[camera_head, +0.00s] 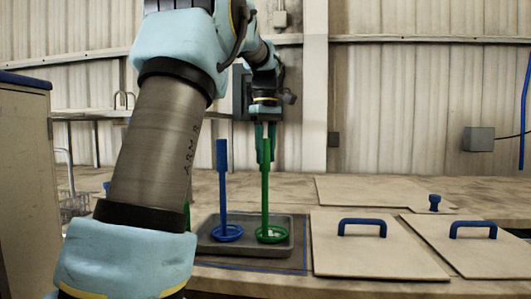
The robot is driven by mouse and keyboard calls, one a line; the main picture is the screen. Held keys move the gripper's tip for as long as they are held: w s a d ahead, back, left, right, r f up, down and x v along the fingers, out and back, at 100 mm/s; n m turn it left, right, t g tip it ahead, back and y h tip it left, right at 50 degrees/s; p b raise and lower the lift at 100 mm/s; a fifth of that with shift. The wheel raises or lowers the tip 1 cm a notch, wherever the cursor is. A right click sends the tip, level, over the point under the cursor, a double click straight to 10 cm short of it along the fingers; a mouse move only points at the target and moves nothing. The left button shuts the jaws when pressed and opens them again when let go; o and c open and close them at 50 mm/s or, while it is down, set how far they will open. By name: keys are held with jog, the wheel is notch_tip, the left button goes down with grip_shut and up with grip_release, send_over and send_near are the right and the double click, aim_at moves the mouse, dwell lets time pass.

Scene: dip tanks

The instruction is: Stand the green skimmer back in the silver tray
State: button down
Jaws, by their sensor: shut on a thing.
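The green skimmer (265,195) is upright, its long handle rising into my gripper (265,157). My gripper points down and is shut on the upper end of that handle. The skimmer's round green head shows over the right half of the grey, silver-like tray (203,248). I cannot tell whether the head touches the tray floor or hangs just above it. A blue skimmer (222,190) stands upright in the left half of the tray, apart from the green one.
Flat lids with blue handles cover the bench right of the tray: a near one (370,262), a far right one (480,262) and a back one with a blue knob (434,203). A wire basket (72,205) is at left. My arm hides the bench left of the tray.

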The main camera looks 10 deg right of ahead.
jog(key=c, duration=0.6)
grip_release()
jog(key=shift+f, duration=0.1)
jog(key=shift+o, duration=0.2)
notch_tip(320, 180, up, 12)
jog(key=shift+r+p, duration=0.1)
jog(key=shift+p, duration=0.2)
